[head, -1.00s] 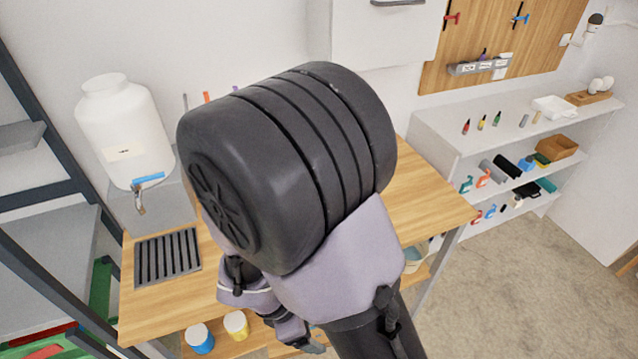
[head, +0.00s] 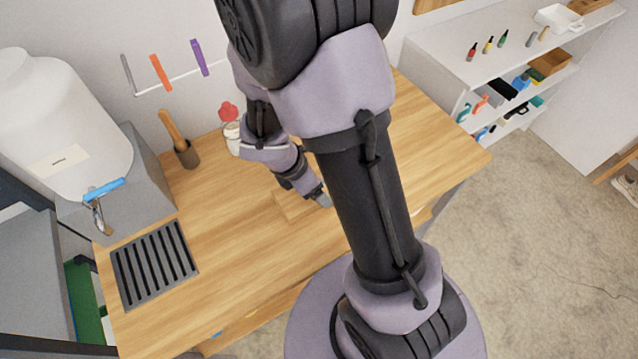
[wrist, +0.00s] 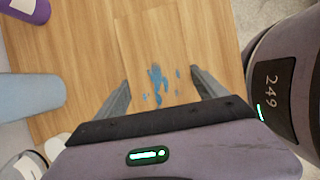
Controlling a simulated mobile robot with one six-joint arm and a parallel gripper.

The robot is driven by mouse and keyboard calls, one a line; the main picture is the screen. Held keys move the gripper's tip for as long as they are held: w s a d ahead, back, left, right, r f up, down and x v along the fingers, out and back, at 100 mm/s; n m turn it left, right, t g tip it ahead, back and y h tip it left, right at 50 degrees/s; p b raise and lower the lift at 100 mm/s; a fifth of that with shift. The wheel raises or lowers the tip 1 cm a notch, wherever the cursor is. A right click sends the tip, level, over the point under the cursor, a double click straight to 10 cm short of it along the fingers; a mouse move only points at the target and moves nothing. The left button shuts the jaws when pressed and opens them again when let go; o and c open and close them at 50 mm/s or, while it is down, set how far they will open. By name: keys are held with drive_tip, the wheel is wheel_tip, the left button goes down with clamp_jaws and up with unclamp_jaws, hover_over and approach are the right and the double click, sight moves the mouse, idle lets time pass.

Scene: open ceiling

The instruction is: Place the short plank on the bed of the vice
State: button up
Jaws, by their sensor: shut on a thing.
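The short plank (head: 289,204) is pale wood and shows at my gripper (head: 312,199) over the wooden bench top in the head view. In the wrist view my gripper (wrist: 160,90) has its two fingers at either side of the plank (wrist: 148,45), shut on it. Blue paint spots mark the wood between the fingers. The plank lies on or very close to the bench top; I cannot tell which. My arm hides part of the bench. I see no vice in either view.
The bench top (head: 235,235) has free room left of the plank. A red-topped bottle (head: 231,130) is behind. White shelves (head: 480,70) stand right.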

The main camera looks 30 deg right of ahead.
drive_tip(key=shift+w+d+f, duration=0.1)
drive_tip(key=shift+w+d, duration=0.5)
drive_tip(key=shift+d, duration=0.3)
wheel_tip(320, 180, down, 4)
drive_tip(key=b, duration=0.2)
drive_tip(key=shift+w+d+b, duration=0.1)
drive_tip(key=shift+w+b, duration=0.05)
drive_tip(key=shift+b, duration=0.15)
drive_tip(key=shift+r, duration=0.25)
drive_tip(key=shift+f, duration=0.15)
drive_tip(key=o, duration=1.6)
